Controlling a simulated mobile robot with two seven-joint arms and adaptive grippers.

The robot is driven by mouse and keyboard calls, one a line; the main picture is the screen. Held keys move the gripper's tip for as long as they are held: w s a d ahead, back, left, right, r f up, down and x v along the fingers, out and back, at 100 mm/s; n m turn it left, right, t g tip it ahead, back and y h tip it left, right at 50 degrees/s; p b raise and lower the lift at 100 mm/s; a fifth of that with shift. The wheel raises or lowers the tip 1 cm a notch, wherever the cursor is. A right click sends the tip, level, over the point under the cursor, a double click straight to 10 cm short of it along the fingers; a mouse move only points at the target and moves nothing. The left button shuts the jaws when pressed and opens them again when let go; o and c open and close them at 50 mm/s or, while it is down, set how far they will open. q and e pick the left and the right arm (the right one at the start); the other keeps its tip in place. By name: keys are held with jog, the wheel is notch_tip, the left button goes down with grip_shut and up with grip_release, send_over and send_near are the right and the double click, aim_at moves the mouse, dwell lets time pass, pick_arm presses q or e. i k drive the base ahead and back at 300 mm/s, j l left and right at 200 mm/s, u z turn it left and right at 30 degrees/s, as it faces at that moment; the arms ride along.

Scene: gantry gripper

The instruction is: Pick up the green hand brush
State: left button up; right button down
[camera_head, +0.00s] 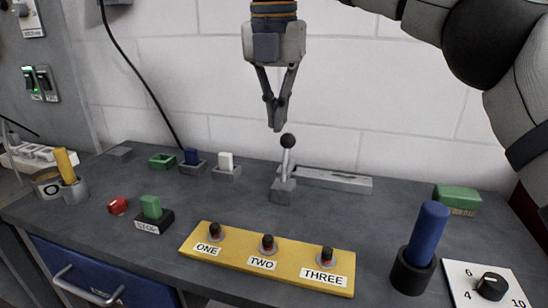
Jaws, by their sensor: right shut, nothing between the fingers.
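My right gripper (275,122) points down, shut and empty, just above the black knob of a grey lever (284,185). It appears apart from the knob. My left gripper is not in view.
A yellow panel (225,254) with several dark-knobbed switches lies at the front. A blue cylinder (427,230) stands in a black holder at right, beside a white dial plate (462,272). A yellow stick (65,165) stands in a grey cup at left.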

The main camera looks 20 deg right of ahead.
aim_at(460, 201)
jog(key=k, duration=1.5)
